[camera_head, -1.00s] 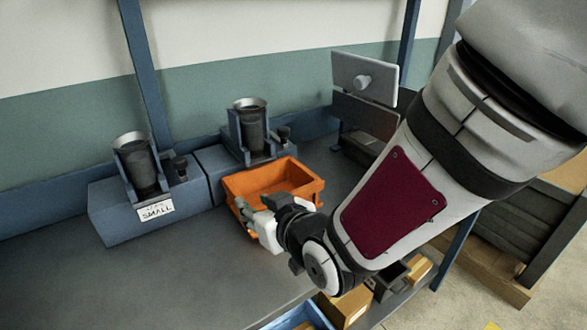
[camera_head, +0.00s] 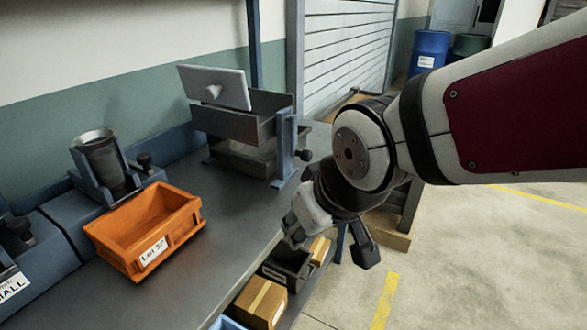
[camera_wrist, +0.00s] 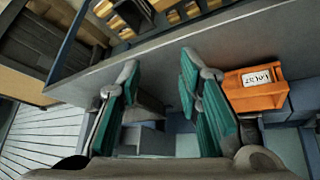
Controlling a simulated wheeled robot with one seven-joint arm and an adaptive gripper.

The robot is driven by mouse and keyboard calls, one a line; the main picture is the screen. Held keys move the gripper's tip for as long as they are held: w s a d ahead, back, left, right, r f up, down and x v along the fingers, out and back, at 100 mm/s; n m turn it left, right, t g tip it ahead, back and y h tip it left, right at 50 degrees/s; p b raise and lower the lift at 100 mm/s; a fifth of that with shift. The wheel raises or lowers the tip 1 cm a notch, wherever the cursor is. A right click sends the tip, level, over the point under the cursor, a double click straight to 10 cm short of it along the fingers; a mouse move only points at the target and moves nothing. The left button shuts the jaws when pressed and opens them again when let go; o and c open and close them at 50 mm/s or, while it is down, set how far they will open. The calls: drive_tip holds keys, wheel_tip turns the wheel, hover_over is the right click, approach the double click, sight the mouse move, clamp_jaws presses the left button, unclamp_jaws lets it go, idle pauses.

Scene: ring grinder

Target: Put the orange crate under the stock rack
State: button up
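The orange crate (camera_head: 168,243) sits upright on the grey bench, with a white "Lot 57" label on its front wall. It looks empty. The wrist view also shows it at the right (camera_wrist: 262,101). My gripper (camera_head: 294,237) is to the right of the crate, apart from it, near the bench's front edge. In the wrist view its two teal-padded fingers (camera_wrist: 160,92) are spread with nothing between them. A grey stand with sloped plates (camera_head: 235,122) is on the bench behind and right of the crate. I cannot tell for sure whether it is the stock rack.
A metal cup in a blue holder (camera_head: 103,163) stands just behind the crate. Cardboard boxes (camera_head: 262,301) and a dark bin (camera_head: 287,270) sit below the bench's front edge. Bare bench (camera_head: 232,222) lies between the crate and my gripper.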

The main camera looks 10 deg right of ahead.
drive_tip(key=s+d+r+m+g, duration=0.1)
drive_tip(key=s+d, duration=0.3)
drive_tip(key=s, duration=0.4)
drive_tip(key=s+d+r+m+g+h, duration=0.1)
drive_tip(key=s+d+m+g, duration=0.1)
drive_tip(key=s+d, duration=0.3)
drive_tip(key=s+g, duration=0.1)
drive_tip(key=s, duration=0.2)
drive_tip(key=shift+s+m, duration=0.3)
drive_tip(key=shift+m, duration=0.1)
wheel_tip(320, 180, up, 12)
drive_tip(key=t+p, duration=0.2)
drive_tip(key=p, duration=0.8)
drive_tip(key=shift+d+f, duration=0.2)
drive_tip(key=shift+f, duration=0.05)
